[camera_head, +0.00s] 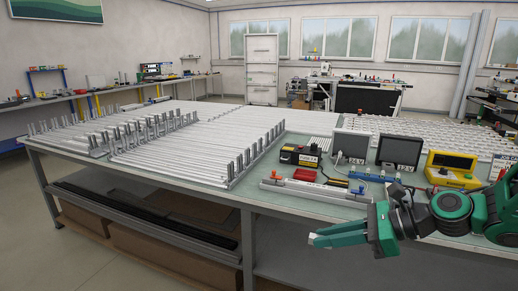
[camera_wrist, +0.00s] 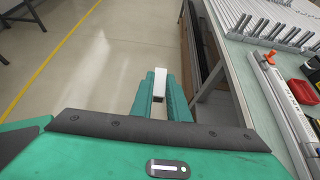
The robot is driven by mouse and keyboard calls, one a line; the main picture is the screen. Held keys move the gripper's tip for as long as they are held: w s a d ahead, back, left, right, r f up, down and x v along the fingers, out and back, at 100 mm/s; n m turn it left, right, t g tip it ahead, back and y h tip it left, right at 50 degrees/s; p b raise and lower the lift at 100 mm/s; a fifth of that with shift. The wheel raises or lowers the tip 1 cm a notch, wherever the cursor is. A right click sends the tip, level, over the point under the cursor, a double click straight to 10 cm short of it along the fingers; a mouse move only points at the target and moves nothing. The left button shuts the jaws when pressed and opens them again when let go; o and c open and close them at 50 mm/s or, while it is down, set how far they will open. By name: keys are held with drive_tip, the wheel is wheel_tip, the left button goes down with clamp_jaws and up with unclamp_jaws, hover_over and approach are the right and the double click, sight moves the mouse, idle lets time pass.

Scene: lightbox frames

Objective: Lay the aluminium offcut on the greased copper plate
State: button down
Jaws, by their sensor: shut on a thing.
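My gripper (camera_head: 322,239) reaches out from the right in the head view, in front of the table's near edge. In the wrist view its green fingers (camera_wrist: 159,90) are shut on a small pale silver block, which looks like the aluminium offcut (camera_wrist: 157,77). The block shows only as a pale bit at the fingertips in the head view (camera_head: 314,239). In the wrist view the floor lies beyond the fingers and the table is to their right. I cannot make out a greased copper plate in either view.
The large worktable (camera_head: 262,197) carries rows of metal bars (camera_head: 185,150) over its left and middle. Open floor (camera_wrist: 70,60) lies left of the table in the wrist view.

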drive_tip(key=shift+w, duration=0.1)
drive_tip(key=w+d+f+m+t+h, duration=0.3)
drive_tip(key=w+d+f+m+h, duration=0.1)
drive_tip(key=w, duration=0.6)
drive_tip(key=w+d+f+m+t+h, duration=0.3)
drive_tip(key=w+d+m, duration=0.3)
drive_tip(key=w+d, duration=0.2)
drive_tip(key=w+f+t, duration=0.1)
drive_tip(key=w, duration=0.1)
drive_tip(key=shift+w+d+f+h, duration=0.3)
drive_tip(key=shift+w+d+h, duration=0.1)
drive_tip(key=shift+s, duration=0.1)
